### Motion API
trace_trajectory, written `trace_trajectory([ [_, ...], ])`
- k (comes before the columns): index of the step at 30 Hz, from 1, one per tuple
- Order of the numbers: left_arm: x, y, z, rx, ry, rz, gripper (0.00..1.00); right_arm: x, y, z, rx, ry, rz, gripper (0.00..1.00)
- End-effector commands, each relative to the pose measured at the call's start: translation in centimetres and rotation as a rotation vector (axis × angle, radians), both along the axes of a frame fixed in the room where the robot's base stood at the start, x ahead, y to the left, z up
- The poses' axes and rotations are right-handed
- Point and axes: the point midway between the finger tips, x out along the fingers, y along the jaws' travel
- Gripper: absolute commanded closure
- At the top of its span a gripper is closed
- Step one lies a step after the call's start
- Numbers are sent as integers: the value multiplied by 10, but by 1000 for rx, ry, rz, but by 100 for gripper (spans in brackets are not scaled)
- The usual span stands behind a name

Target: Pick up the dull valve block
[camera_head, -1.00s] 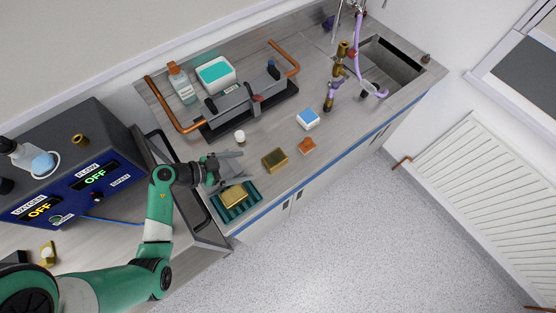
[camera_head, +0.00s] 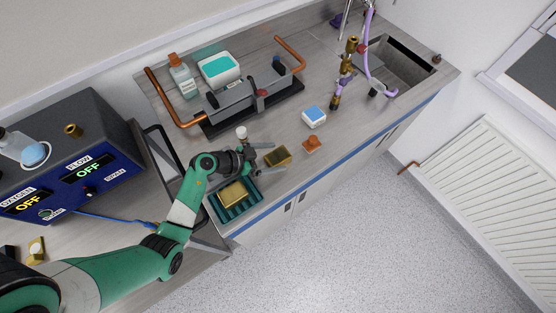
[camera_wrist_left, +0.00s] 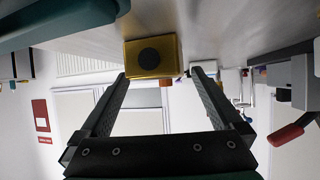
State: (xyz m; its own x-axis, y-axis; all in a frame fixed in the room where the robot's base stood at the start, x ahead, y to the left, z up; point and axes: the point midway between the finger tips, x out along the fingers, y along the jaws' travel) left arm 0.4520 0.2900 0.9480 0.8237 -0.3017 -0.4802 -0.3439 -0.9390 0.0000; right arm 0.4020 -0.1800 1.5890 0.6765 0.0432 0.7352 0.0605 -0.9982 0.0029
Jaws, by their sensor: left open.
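A dull brass valve block (camera_head: 279,156) sits on the grey counter. In the left wrist view the block (camera_wrist_left: 151,57) shows a dark round spot on the face toward me, just ahead of the fingertips. My left gripper (camera_head: 268,157) is open, its fingers pointing at the block from the left, one on each side of its line. I cannot tell whether the tips overlap its sides. A second, brighter brass block (camera_head: 232,193) lies in a teal ribbed tray (camera_head: 250,206) below my left wrist. My right gripper is not in view.
A small orange-brown block (camera_head: 312,143) and a blue-and-white box (camera_head: 314,116) stand right of the valve block. A white-capped jar (camera_head: 241,133) stands close behind my gripper. A grey fixture with copper pipes (camera_head: 292,48) is at the back. The counter's blue front edge is near.

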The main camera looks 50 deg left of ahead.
Motion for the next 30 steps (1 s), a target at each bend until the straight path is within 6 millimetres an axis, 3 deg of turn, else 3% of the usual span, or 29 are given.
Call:
trace_trajectory([
  [8,5,-2,-2,0,0,1,2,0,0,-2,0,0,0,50],
  [24,4,-2,-2,0,0,1,99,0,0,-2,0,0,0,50],
  [30,4,-1,-2,0,-1,1,100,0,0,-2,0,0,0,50],
])
